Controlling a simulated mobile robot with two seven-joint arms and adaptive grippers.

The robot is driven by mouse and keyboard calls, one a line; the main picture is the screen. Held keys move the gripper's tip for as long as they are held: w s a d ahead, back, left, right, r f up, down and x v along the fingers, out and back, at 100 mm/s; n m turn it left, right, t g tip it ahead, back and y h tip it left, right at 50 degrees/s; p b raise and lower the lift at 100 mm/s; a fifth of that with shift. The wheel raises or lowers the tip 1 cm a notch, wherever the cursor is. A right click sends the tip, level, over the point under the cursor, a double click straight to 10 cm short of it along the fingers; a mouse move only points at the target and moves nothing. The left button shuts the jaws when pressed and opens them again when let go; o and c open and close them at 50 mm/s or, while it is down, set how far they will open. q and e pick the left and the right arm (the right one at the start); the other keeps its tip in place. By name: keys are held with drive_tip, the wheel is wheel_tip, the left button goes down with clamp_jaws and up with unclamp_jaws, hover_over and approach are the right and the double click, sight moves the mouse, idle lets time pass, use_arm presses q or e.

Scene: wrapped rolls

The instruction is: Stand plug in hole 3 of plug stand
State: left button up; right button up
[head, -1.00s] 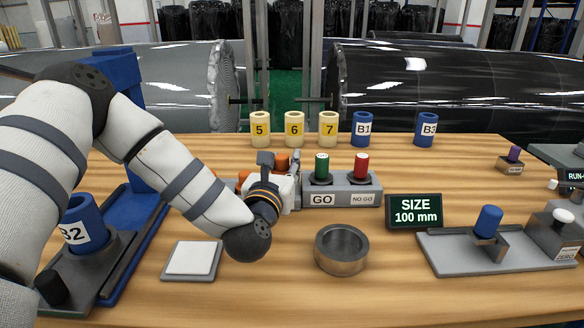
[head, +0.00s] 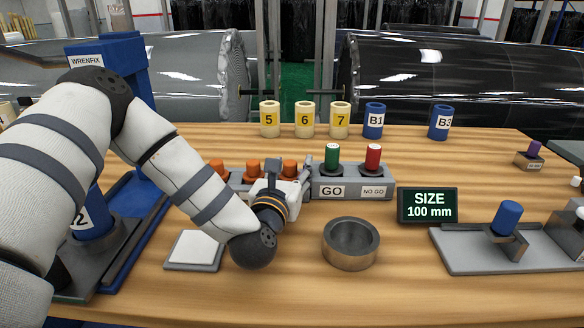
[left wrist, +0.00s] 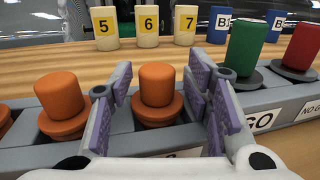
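The grey plug stand (head: 352,190) runs along the middle of the table. Orange plugs stand upright in its left part; the rightmost orange plug (head: 290,167) also shows in the left wrist view (left wrist: 157,87), with another orange plug (left wrist: 62,97) to its left. A green plug (head: 332,156) stands at GO and a red plug (head: 374,157) at NO GO. My left gripper (head: 289,176) is at the stand; in the left wrist view its purple-padded fingers (left wrist: 160,95) are open on either side of the rightmost orange plug, with gaps visible. The label below that plug is mostly hidden. My right gripper is out of view.
A metal ring (head: 351,243) and a white-topped pad (head: 194,250) lie in front of the stand. A SIZE 100 mm display (head: 428,206) stands right. Yellow cylinders including 5 (head: 270,119), and blue cylinders including B1 (head: 374,120), stand behind. A blue plug (head: 508,217) sits on a grey fixture.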

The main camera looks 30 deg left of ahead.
use_arm(q)
drive_tip(key=shift+d, duration=0.2)
drive_tip(key=shift+r, duration=0.25)
drive_tip(key=shift+r+p, duration=0.3)
drive_tip(key=shift+r, duration=0.35)
drive_tip(key=v, duration=1.2)
drive_tip(key=shift+f, duration=0.25)
